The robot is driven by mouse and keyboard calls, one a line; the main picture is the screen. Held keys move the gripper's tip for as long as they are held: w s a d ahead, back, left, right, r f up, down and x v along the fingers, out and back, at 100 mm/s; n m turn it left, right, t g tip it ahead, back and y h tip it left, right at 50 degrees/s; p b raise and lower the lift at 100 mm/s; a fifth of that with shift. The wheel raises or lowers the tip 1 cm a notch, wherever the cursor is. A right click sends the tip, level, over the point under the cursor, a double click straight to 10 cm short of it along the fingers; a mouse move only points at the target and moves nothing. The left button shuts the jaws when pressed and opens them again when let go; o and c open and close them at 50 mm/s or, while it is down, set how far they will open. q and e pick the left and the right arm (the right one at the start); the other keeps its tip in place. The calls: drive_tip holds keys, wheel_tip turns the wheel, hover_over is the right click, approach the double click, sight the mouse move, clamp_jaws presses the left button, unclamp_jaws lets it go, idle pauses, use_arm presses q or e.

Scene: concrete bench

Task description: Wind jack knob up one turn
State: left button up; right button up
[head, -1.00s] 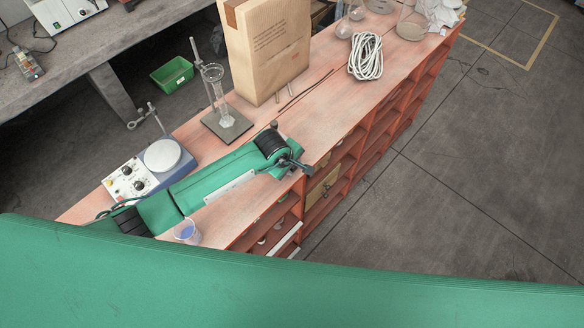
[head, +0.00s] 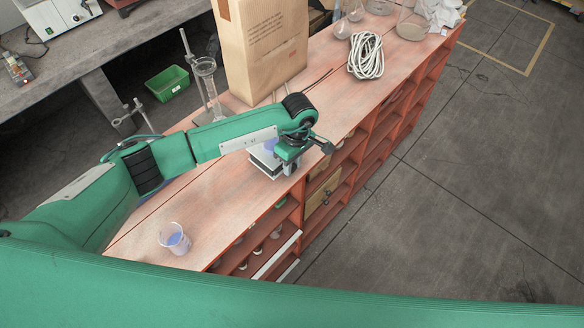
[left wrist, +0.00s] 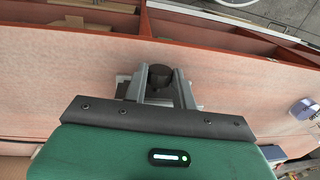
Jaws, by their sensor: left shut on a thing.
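The lab jack (head: 262,165) stands near the front edge of the bench, a silvery platform partly hidden under my left wrist in the head view. Something bluish rests above it, mostly covered by the arm. My left gripper (head: 290,165) points down at the jack's front side. In the left wrist view, its two grey fingers (left wrist: 161,84) are shut on the dark round jack knob (left wrist: 159,74), one finger on each side. The rest of the jack is mostly hidden there by the gripper. My right gripper is not in view.
A beaker of blue liquid (head: 174,239) stands at the bench's near end. Behind my arm are a stand with a glass cylinder (head: 206,75) and a large paper bag (head: 262,50). A coiled white cable (head: 366,56) lies farther right. Shelves open below the front edge.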

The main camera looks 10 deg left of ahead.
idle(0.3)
use_arm(q)
drive_tip(key=o, duration=0.7)
drive_tip(key=shift+w, duration=0.1)
drive_tip(key=shift+r+b, duration=0.3)
drive_tip(key=shift+b, duration=0.15)
drive_tip(key=shift+w+d+r+b, duration=0.25)
drive_tip(key=shift+r+b, duration=0.45)
drive_tip(key=shift+r, duration=1.45)
drive_tip(key=shift+w+d+r+b, duration=0.25)
drive_tip(key=shift+r+b, duration=0.5)
drive_tip(key=shift+r, duration=1.45)
drive_tip(key=shift+w+d+r+b, duration=0.25)
drive_tip(key=shift+r+b, duration=0.45)
drive_tip(key=shift+r, duration=1.45)
drive_tip(key=shift+a, duration=0.1)
